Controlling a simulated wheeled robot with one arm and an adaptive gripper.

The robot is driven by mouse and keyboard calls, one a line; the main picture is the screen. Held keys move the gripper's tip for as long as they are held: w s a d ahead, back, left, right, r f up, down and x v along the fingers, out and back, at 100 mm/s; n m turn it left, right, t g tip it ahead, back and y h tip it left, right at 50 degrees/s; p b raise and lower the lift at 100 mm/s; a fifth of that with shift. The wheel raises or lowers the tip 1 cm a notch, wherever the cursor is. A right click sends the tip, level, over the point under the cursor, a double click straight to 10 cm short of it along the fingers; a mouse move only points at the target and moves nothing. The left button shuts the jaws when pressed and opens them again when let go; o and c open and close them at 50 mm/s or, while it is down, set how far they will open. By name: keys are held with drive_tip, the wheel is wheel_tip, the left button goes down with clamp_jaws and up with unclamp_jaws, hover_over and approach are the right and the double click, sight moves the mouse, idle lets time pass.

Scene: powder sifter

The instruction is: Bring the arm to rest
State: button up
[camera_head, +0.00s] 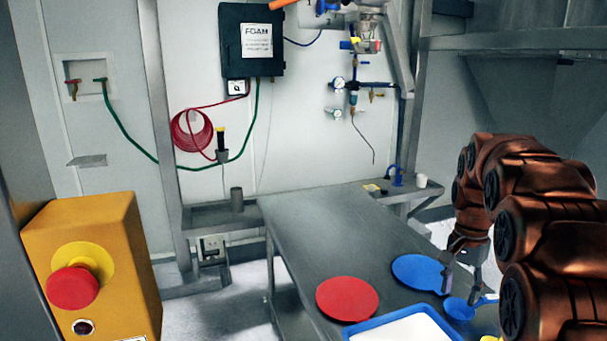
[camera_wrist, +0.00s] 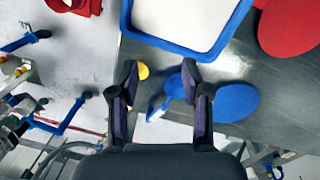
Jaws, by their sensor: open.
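My gripper (camera_head: 462,280) is at the right of the head view, pointing down over the right part of the grey table. In the wrist view my gripper (camera_wrist: 160,78) has its two fingers spread, with nothing held between them. A small blue scoop (camera_head: 459,310) with a handle is close by the fingertips. In the wrist view the blue scoop (camera_wrist: 174,86) appears between the fingers, beyond them; the height gap is hard to judge. My copper-coloured arm fills the right side of the head view.
On the table (camera_head: 315,232) are a red disc (camera_head: 347,298), a blue disc (camera_head: 414,270) beside my gripper, and a blue-rimmed tray (camera_head: 385,317) of white material. A small yellow thing (camera_wrist: 143,71) is near the left finger. A yellow box (camera_head: 115,265) with a red button stands left.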

drive_tip(key=s+a+f+n, duration=0.2)
drive_tip(key=s+a, duration=0.3)
drive_tip(key=s, duration=0.6)
drive_tip(key=s+a+f+n, duration=0.2)
drive_tip(key=s+a+n, duration=0.2)
drive_tip(key=s, duration=0.7)
drive_tip(key=s+a+f+n, duration=0.2)
drive_tip(key=s+a+n, duration=0.2)
drive_tip(key=s, duration=0.7)
drive_tip(key=shift+a+g, duration=0.4)
drive_tip(key=shift+a, duration=0.55)
